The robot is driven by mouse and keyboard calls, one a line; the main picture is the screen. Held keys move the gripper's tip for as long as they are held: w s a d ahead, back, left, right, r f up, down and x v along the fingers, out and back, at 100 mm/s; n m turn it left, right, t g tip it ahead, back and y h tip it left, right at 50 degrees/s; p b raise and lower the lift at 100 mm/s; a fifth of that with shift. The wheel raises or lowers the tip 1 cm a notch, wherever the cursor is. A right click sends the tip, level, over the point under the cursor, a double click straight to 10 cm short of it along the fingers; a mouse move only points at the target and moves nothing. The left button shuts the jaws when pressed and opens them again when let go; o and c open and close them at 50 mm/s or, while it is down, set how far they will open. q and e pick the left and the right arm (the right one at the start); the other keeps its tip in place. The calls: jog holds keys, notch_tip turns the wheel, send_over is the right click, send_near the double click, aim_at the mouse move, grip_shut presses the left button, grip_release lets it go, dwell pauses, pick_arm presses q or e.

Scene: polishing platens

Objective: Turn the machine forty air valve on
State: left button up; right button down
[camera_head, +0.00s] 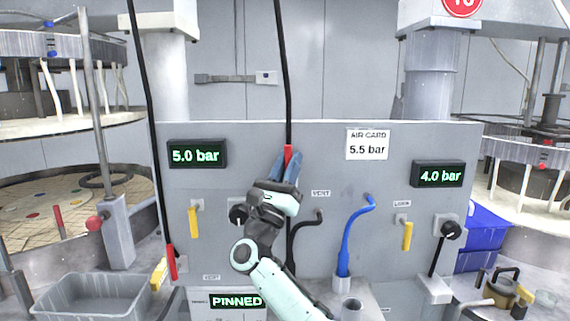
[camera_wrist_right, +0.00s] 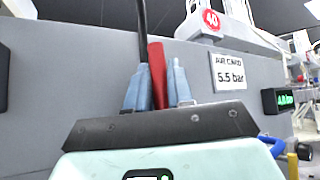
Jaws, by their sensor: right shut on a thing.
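My right gripper (camera_head: 285,168) is in front of the grey panel (camera_head: 325,145). Its blue fingers are shut on the red sleeve (camera_head: 288,153) at the end of a hanging black hose. In the right wrist view the red sleeve (camera_wrist_right: 158,75) stands between the fingers (camera_wrist_right: 158,88). Two yellow valve handles hang down on the panel, a left one (camera_head: 194,222) and a right one (camera_head: 408,236). A round red sign (camera_head: 461,4) is cut off at the top; in the right wrist view the sign (camera_wrist_right: 211,19) appears to read 40. My left gripper is out of view.
Displays read 5.0 bar (camera_head: 196,154) and 4.0 bar (camera_head: 438,174); an air card (camera_head: 367,144) reads 5.5 bar. A blue hose (camera_head: 347,240) curves right of my arm. Another red-ended hose (camera_head: 171,262) hangs at left. A grey tub (camera_head: 92,282) and blue bins (camera_head: 485,225) flank the panel.

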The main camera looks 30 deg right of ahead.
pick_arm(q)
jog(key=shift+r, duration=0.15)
pick_arm(e)
jog(key=shift+s+d+r+m+g+h, duration=0.1)
jog(key=shift+m+g+h, duration=0.05)
jog(key=shift+m+g, duration=0.2)
jog(key=shift+s+d+r+m+g+h, duration=0.1)
jog(key=shift+m+g+h, duration=0.05)
jog(key=shift+m+g, duration=0.2)
jog(key=c, duration=1.1)
grip_release()
jog(key=shift+t, duration=0.3)
jog(key=shift+w+f, duration=0.1)
jog(key=shift+a+f+b, duration=0.3)
jog(key=shift+f+b, duration=0.05)
jog(key=shift+f, duration=0.1)
pick_arm(q)
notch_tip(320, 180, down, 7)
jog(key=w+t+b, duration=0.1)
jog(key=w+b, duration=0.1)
jog(key=b, duration=0.5)
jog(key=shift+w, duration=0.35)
pick_arm(e)
jog(key=v, duration=1.2)
jog(key=shift+s+a, duration=0.25)
jog(key=shift+s, duration=0.05)
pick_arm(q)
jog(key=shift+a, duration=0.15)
pick_arm(e)
jog(key=shift+r, duration=0.1)
